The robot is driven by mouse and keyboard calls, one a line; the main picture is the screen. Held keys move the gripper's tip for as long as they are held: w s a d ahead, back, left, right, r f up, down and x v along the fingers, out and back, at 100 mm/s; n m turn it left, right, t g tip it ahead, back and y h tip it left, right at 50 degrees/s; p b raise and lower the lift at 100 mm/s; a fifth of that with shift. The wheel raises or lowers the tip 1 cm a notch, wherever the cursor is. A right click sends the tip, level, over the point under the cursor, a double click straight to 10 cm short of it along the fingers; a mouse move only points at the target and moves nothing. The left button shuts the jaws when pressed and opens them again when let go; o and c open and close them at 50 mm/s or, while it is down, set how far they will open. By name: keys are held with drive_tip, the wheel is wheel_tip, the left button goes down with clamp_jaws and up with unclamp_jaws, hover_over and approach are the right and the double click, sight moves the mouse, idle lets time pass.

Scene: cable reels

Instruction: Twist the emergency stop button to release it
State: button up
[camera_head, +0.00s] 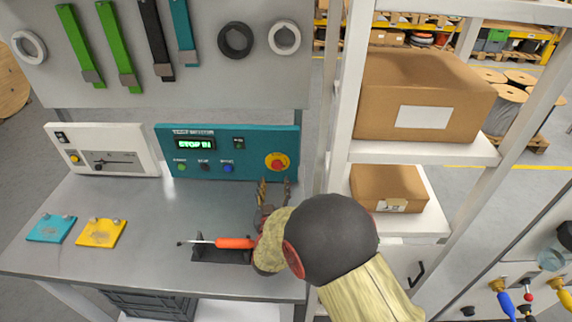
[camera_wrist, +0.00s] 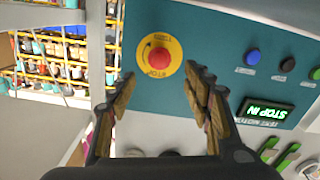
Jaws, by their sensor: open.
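The emergency stop button (camera_head: 277,162) is a red knob on a yellow disc at the right end of a teal control box (camera_head: 222,146) on the bench. The box display reads "STOP IN". In the wrist view the red button (camera_wrist: 159,56) sits beyond my fingertips, roughly between them but higher in the picture. My gripper (camera_head: 273,188) is open and empty, below and in front of the button in the head view. Its two fingers also show in the wrist view (camera_wrist: 160,88), apart from each other and apparently not touching the button.
An orange screwdriver (camera_head: 235,243) lies on a black holder (camera_head: 208,255) near my gripper. A white box (camera_head: 100,150) stands left of the teal one. Teal (camera_head: 51,228) and yellow (camera_head: 101,233) plates lie at left. A shelf post (camera_head: 345,100) rises at right. The middle bench is clear.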

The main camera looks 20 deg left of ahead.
sight(277, 166)
drive_tip(key=b+x, duration=0.1)
drive_tip(key=x, duration=0.6)
drive_tip(key=shift+w, duration=0.4)
drive_tip(key=shift+c, duration=1.2)
drive_tip(key=c, duration=0.9)
